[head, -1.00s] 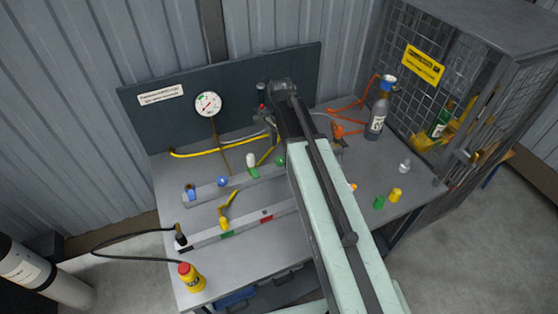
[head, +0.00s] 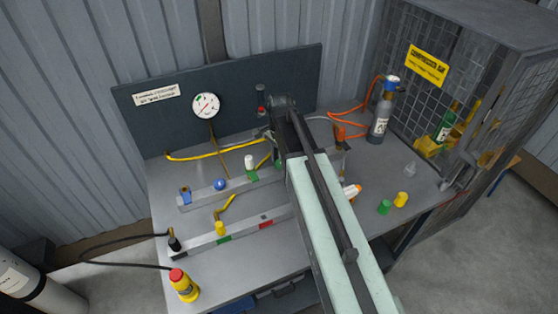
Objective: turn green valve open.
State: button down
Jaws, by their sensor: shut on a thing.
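The green valve (head: 279,164) is a small round green knob on the rear grey rail, and only its left edge shows beside my arm. My gripper (head: 277,153) is down at this knob, mostly hidden behind my own wrist and arm. It is shut on the green valve, though the fingertips and their contact are not clear. I cannot tell how far the valve is turned. A blue round knob (head: 220,184) and a white-topped valve with a green base (head: 250,167) sit to the left on the same rail (head: 205,195).
A front rail (head: 245,232) carries a yellow lever valve (head: 221,226). A gauge (head: 205,105) hangs on the back panel. A mesh cage (head: 420,110) bounds the right.

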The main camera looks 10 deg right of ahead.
jog(key=shift+d+n, duration=0.15)
jog(key=shift+n, duration=2.15)
jog(key=n, duration=0.4)
jog(key=shift+w+n, duration=0.1)
jog(key=shift+n, duration=0.2)
jog(key=n, duration=0.4)
jog(key=shift+n, duration=2.4)
jog(key=c, duration=0.9)
grip_release()
